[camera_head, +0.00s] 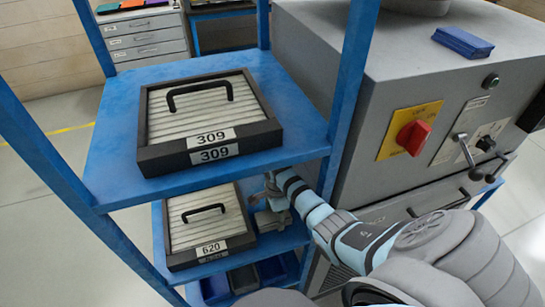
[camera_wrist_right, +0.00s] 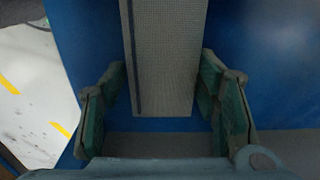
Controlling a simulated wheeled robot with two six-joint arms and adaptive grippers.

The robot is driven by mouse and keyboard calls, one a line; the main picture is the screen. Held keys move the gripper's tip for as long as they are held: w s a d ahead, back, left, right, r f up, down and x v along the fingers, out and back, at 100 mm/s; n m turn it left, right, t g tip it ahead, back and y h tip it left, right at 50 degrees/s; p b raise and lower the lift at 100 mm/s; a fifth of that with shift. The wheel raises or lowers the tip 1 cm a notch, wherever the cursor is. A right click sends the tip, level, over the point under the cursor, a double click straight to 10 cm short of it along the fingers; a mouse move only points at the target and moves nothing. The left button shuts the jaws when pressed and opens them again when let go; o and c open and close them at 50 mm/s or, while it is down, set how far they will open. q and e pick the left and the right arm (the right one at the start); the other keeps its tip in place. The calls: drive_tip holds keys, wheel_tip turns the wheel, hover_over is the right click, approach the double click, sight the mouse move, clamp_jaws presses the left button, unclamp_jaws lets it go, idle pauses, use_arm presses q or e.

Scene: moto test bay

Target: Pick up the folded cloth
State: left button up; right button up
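A light grey, finely woven flat piece with a dark stripe along its left side, which looks like the folded cloth (camera_wrist_right: 168,55), lies on a blue surface in the right wrist view. My right gripper (camera_wrist_right: 163,75) is open, with one finger on each side of the cloth's near end. I see gaps between the fingers and the cloth. In the head view my right gripper (camera_head: 268,198) reaches in at the right side of the lower blue shelf; I cannot make out the cloth there. My left gripper is not in view.
A tray marked 309 (camera_head: 160,160) sits on the upper shelf (camera_head: 110,170). A tray marked 620 (camera_head: 180,262) sits on the lower shelf, left of my right gripper. Blue posts and a grey machine (camera_head: 300,50) with a blue block (camera_head: 462,42) on top flank the arm.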

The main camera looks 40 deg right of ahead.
sight(275, 215)
drive_tip(key=shift+c, duration=0.4)
drive_tip(key=shift+w+a+r, duration=0.1)
drive_tip(key=shift+r, duration=0.2)
wheel_tip(275, 215, up, 7)
drive_tip(key=shift+f+p, duration=0.2)
drive_tip(key=shift+p, duration=0.85)
drive_tip(key=w+a+b, duration=0.1)
drive_tip(key=a, duration=0.5)
drive_tip(key=w+a+b, duration=0.1)
drive_tip(key=w+a, duration=0.1)
drive_tip(key=a, duration=0.4)
drive_tip(key=w+a+b, duration=0.1)
drive_tip(key=a, duration=0.5)
drive_tip(key=shift+w+a+f, duration=0.2)
drive_tip(key=shift+w+a, duration=0.05)
drive_tip(key=shift+a, duration=0.15)
drive_tip(key=shift+a+r, duration=0.1)
drive_tip(key=shift+a, duration=0.15)
